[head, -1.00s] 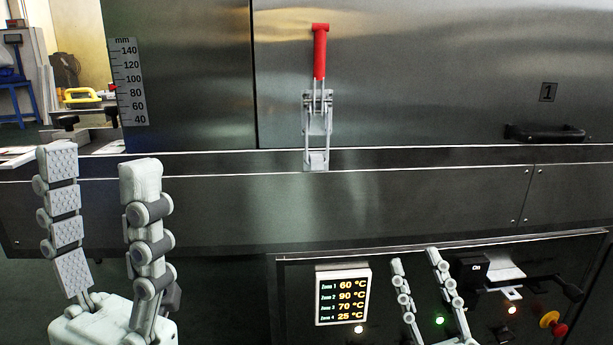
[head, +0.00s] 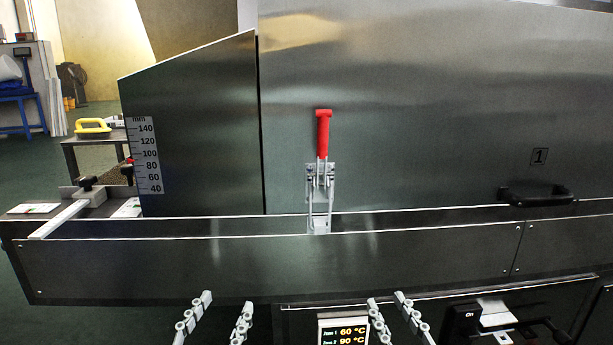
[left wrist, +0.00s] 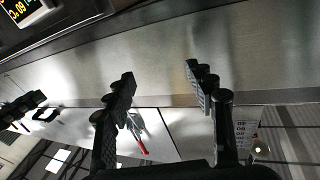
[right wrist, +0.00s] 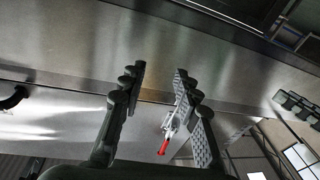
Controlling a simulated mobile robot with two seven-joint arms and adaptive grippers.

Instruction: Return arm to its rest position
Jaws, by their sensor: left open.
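My left gripper (head: 227,300) is low in the head view, in front of the dryer's lower panel. Its two fingers stand apart and empty, as the left wrist view (left wrist: 159,72) also shows. My right gripper (head: 386,300) is to its right, by the temperature display. Its fingers are apart with nothing between them in the right wrist view (right wrist: 158,72). Both arms are mostly below the head view's lower edge.
The dryer front carries a red-handled toggle clamp (head: 322,135), a black handle (head: 535,195) and a millimetre scale (head: 147,155). The temperature display (head: 343,332) and a black switch (head: 462,322) are low down. Open floor (head: 90,325) lies at left.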

